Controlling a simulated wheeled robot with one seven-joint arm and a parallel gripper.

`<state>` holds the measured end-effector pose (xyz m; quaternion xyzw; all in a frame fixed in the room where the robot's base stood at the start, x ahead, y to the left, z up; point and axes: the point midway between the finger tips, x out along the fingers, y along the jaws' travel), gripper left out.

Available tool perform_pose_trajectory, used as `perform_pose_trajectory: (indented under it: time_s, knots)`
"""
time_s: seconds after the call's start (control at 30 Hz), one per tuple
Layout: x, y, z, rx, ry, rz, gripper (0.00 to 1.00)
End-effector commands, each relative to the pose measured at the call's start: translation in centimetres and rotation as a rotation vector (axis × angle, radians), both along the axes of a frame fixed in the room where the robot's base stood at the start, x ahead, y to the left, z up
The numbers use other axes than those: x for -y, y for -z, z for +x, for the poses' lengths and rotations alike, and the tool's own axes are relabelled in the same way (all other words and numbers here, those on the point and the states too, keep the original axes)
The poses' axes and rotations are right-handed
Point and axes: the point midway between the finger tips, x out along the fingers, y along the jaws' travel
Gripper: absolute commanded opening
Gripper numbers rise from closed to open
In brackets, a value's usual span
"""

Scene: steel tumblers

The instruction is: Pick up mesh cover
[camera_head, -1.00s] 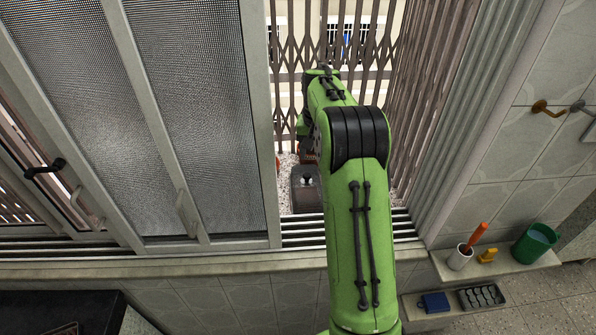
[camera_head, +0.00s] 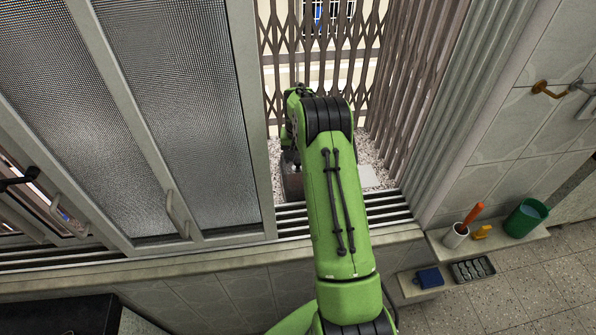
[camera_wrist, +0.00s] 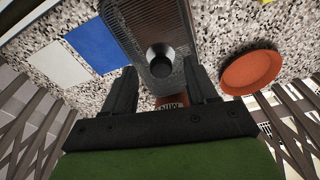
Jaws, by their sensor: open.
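The mesh cover (camera_wrist: 145,22) is a dark grey box of fine mesh with a round dark knob on top. In the wrist view it fills the upper middle, and its knob shows between my fingertips. My gripper (camera_wrist: 161,70) is open, one finger on each side of the knob in the picture. I cannot tell how far the fingertips are from the knob in depth, and I see no grip on it. In the head view the cover (camera_head: 292,186) stands on the ledge beyond the window track, partly hidden by my green arm, which also hides my gripper.
A terracotta saucer (camera_wrist: 251,72), a blue panel (camera_wrist: 97,45) and a pale panel (camera_wrist: 58,64) lie on the speckled ledge. A folding metal grille (camera_head: 425,80) bounds the ledge. The sliding window's frame (camera_head: 252,110) stands close to my arm's left.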

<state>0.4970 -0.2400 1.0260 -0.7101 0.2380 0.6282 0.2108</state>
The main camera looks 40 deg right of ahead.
Motion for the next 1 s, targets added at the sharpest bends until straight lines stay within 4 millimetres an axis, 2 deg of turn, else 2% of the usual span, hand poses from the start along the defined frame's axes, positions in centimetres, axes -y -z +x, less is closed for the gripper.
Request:
perform_pose_trajectory:
  time_s: [0.1,0.17,0.4,0.77,1.0]
  knots:
    - [0.2,2.1,0.2,-0.002,0.0,0.002,0.58]
    - [0.2,2.7,0.3,-0.001,0.0,0.001,0.58]
    - [0.2,3.0,0.3,0.0,0.0,0.0,0.56]
    - [0.2,3.0,0.3,0.0,-0.001,0.0,0.01]
    - [0.2,2.9,0.3,0.001,-0.001,-0.001,0.0]
